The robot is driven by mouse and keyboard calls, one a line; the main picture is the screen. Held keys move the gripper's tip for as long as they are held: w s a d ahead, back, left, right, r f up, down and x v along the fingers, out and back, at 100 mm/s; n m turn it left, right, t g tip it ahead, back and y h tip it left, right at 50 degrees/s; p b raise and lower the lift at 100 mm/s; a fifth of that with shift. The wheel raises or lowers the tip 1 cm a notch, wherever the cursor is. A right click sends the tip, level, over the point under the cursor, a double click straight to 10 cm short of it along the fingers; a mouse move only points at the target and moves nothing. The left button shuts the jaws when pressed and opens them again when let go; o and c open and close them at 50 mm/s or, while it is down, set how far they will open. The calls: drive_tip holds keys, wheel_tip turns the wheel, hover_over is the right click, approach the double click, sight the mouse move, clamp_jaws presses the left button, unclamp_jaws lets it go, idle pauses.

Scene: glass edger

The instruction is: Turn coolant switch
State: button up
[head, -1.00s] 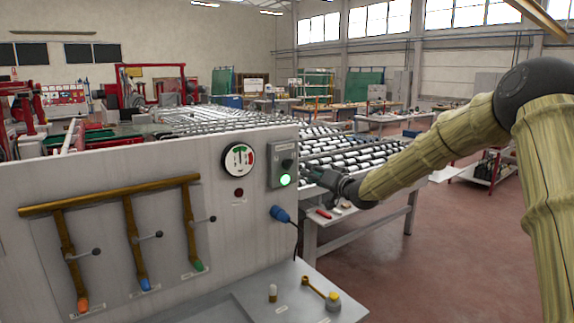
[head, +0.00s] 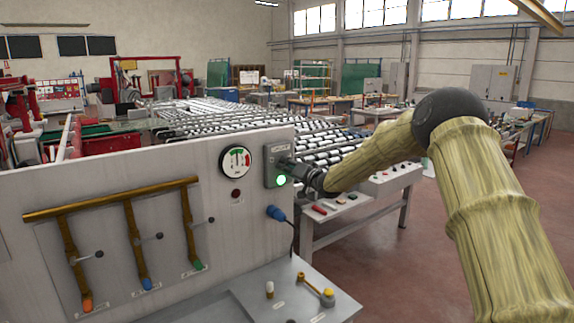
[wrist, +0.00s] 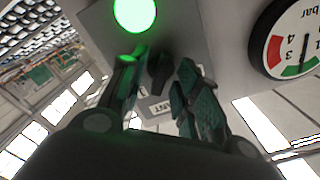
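The coolant switch box (head: 271,172) is a grey box on the panel with a lit green lamp (head: 281,180). In the wrist view the dark switch knob (wrist: 160,70) stands beside the green lamp (wrist: 135,12), near a label of which "ANT" can be read. My gripper (wrist: 164,80) is open, with one finger on each side of the knob. Gaps show between the knob and both fingers, and I see no clear contact. In the head view my gripper (head: 292,166) is at the right side of the box and partly covers it.
A pressure gauge (head: 235,161) sits left of the box. A blue plug (head: 277,213) with a black cable is below. Brass pipes (head: 110,198) with several levers are at left. A table with tools (head: 345,207) and roller conveyor (head: 330,150) lie behind and right.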

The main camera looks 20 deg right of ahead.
drive_tip(key=shift+d+r, duration=0.1)
drive_tip(key=shift+d, duration=0.05)
drive_tip(key=shift+c, duration=0.6)
drive_tip(key=shift+w, duration=0.1)
clamp_jaws()
